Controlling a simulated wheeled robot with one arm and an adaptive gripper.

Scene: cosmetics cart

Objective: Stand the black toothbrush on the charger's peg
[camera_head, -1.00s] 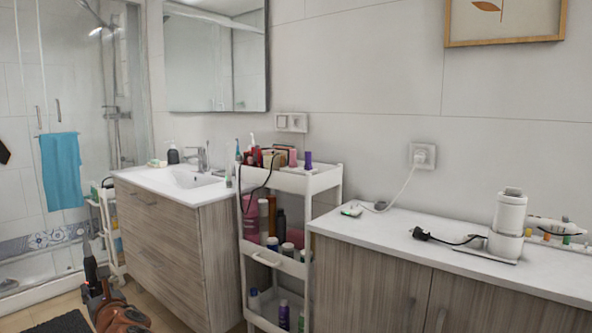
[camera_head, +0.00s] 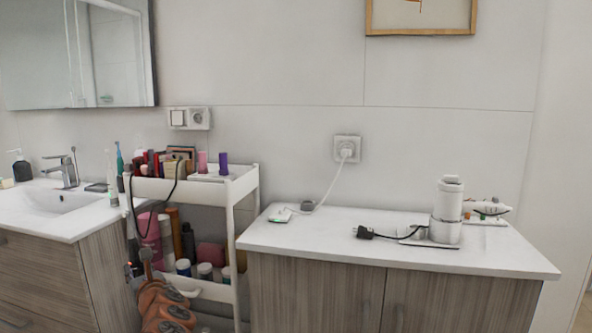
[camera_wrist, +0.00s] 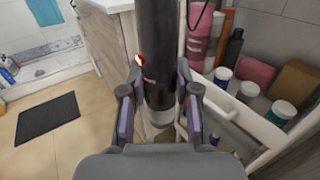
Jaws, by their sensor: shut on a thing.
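The black toothbrush (camera_wrist: 157,60) stands nearly upright between the two fingers of my gripper (camera_wrist: 160,97) in the wrist view. The fingers are closed against its sides; its upper end runs out of that picture. In the head view my gripper (camera_head: 136,270) is low at the left, in front of the white cart, with the dark handle (camera_head: 132,246) rising from it. A small grey piece (camera_head: 308,206), perhaps the charger, sits on the right cabinet top at the end of a white cable. Its peg is too small to make out.
The white cart (camera_head: 243,184) with bottles and cosmetics stands between the sink cabinet (camera_head: 60,215) and the right cabinet (camera_head: 320,285). A small white item (camera_head: 280,215), a black plug (camera_head: 365,233) and a white cylindrical device (camera_head: 447,210) are on the right top. Its front middle is clear.

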